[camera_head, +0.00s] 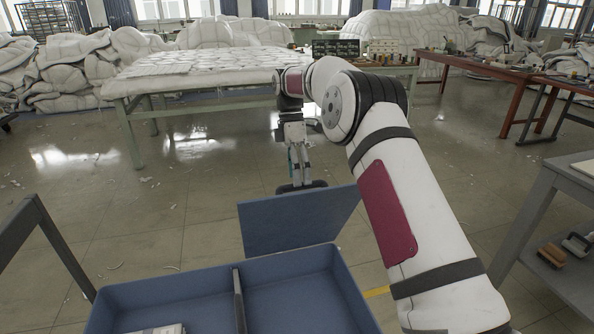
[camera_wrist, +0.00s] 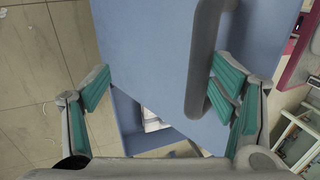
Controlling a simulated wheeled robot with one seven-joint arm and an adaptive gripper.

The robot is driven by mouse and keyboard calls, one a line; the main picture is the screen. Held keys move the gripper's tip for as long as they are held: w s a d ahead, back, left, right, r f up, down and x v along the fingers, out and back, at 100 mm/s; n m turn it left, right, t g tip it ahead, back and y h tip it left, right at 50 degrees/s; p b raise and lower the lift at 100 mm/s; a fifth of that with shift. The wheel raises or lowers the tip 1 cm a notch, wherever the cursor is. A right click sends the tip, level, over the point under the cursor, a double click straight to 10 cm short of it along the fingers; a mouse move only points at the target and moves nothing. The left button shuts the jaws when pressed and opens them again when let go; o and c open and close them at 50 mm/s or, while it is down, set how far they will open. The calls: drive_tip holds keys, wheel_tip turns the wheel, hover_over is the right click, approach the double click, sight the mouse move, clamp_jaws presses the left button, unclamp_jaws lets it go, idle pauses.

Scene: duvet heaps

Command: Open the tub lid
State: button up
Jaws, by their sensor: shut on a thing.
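The blue tub (camera_head: 190,285) stands at the bottom of the head view, with a divider (camera_head: 239,300) between two open compartments. Its blue lid (camera_head: 297,224) is tilted up at the far right side, over the right compartment's far edge. A dark handle (camera_head: 315,184) shows at the lid's upper edge. My gripper (camera_head: 301,178) is at that handle, shut on it. In the wrist view the grey handle (camera_wrist: 203,60) lies against the right teal finger pad, and the lid (camera_wrist: 150,50) fills the middle. The exact contact is partly hidden.
A pale item (camera_head: 160,330) lies in the left compartment. A grey table (camera_head: 560,190) with a brush stands at right, and a dark frame (camera_head: 40,230) at left. A quilt-covered table (camera_head: 200,75) stands beyond. The floor between is mostly open, with scraps.

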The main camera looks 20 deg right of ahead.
drive_tip(key=shift+w+d+f, duration=0.1)
drive_tip(key=shift+f, duration=0.05)
drive_tip(key=shift+c, duration=0.3)
drive_tip(key=shift+r, duration=0.35)
drive_tip(key=shift+c, duration=0.6)
wheel_tip(320, 180, up, 10)
drive_tip(key=shift+f, duration=0.2)
drive_tip(key=shift+c, duration=1.2)
drive_tip(key=shift+c, duration=0.6)
